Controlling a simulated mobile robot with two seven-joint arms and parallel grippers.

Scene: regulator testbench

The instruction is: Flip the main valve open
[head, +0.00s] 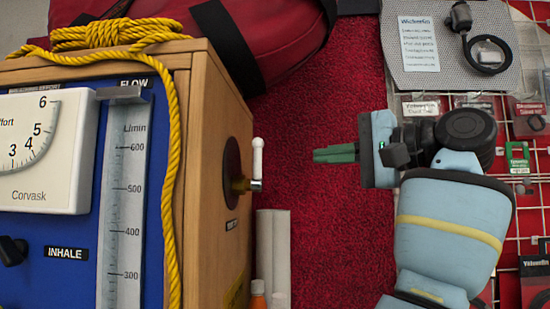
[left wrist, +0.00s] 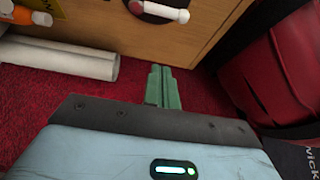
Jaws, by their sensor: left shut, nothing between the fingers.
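The main valve is on the right side wall of the wooden box (head: 212,130). It has a white lever handle (head: 257,160), a brass stem (head: 239,186) and a dark round plate (head: 231,170). My left gripper (head: 316,155) has green fingers, shut and empty. They point at the box wall and are apart from the lever, to its right in the head view. My right gripper is not in view.
Light rolled tubes (head: 273,245) and an orange-capped bottle (head: 258,295) stand beside the box below the valve. A yellow rope (head: 172,120) hangs over the box. A red bag (head: 265,40) lies behind. A wire grid with packaged parts is at right. Red carpet (head: 325,210) is clear between.

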